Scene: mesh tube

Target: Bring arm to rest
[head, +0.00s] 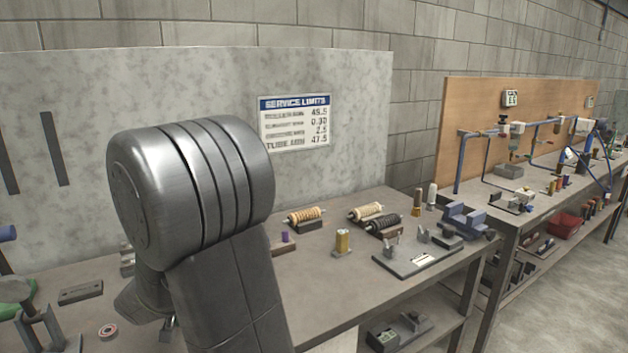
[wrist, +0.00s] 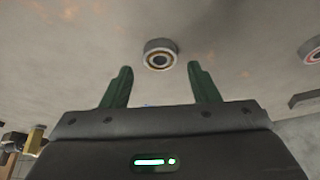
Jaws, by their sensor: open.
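My gripper (wrist: 160,88) shows in the wrist view with its two dark green fingers spread apart and nothing between them. A small round ring-like part (wrist: 160,54) with a dark and yellowish centre lies on the grey surface beyond the fingertips, apart from them. In the head view my grey arm fills the left middle and hides part of the workbench (head: 345,218); the gripper's fingers cannot be made out there.
A second round part with a red ring (wrist: 312,50) is at the right of the wrist view. Rollers (head: 304,214), a blue vise (head: 465,219) and small parts stand on the bench. A grey panel (head: 330,80) rises behind it. A second bench with a red bin (head: 565,225) is right.

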